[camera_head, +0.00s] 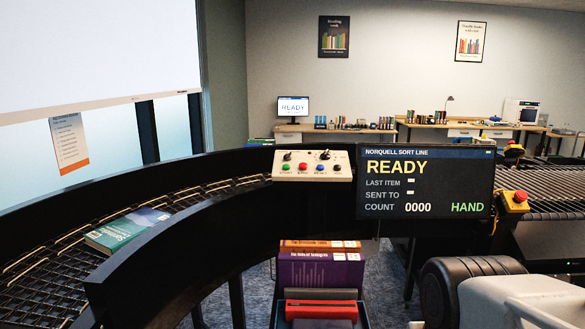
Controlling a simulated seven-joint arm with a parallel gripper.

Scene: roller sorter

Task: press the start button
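A pale control panel (312,176) is mounted on the inner side of the dark curved rail, left of the display. Its lower row has a green button (286,167) at the left, which looks like the start button, then a red button (303,167) and a blue button (320,167). A dark knob (324,155) sits above them. The small labels are too small to read surely. Nothing touches the panel. My gripper is not in view; only pale and dark parts of my arm show at the lower right.
The display (425,209) reads READY, count 0000, HAND. A red emergency knob on a yellow box (516,201) is right of it. A teal book (126,229) lies on the curved roller conveyor (60,268). A cart holds upright books (320,270) below the panel.

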